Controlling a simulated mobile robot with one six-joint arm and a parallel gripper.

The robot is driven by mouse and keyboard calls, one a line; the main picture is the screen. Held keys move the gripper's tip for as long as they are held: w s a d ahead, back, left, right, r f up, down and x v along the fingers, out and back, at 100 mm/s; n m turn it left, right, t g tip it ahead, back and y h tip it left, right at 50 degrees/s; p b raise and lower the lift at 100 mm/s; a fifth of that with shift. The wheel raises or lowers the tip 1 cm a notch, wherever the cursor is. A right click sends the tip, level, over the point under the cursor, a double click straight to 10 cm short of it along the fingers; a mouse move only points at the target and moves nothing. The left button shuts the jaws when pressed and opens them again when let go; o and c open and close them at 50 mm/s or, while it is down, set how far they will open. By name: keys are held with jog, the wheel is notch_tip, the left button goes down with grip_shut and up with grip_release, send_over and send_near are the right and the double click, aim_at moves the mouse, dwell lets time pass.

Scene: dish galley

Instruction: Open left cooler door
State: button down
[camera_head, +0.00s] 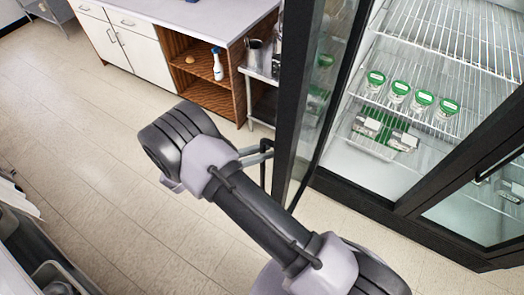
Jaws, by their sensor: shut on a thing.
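The left cooler door (300,110) is a tall glass door with a black frame. It stands swung open, seen nearly edge-on, and the cooler interior (350,160) shows to its right. My gripper (262,152) is at the outer side of the door, shut on its black handle (266,146). My arm covers part of the gripper, so the fingertips are hard to make out.
Several green-lidded containers (399,89) stand on the cooler's wire shelves. The right cooler door (485,205) is closed. A white-topped counter (190,20) with a spray bottle (217,64) below is behind. Open tiled floor (75,150) lies left; a counter with bins (50,272) is at lower left.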

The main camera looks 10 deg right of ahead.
jog(key=c, duration=1.4)
grip_release()
jog(key=shift+o, duration=0.2)
jog(key=s+a+p, duration=0.2)
jog(key=a, duration=1.5)
jog(key=shift+s, duration=0.4)
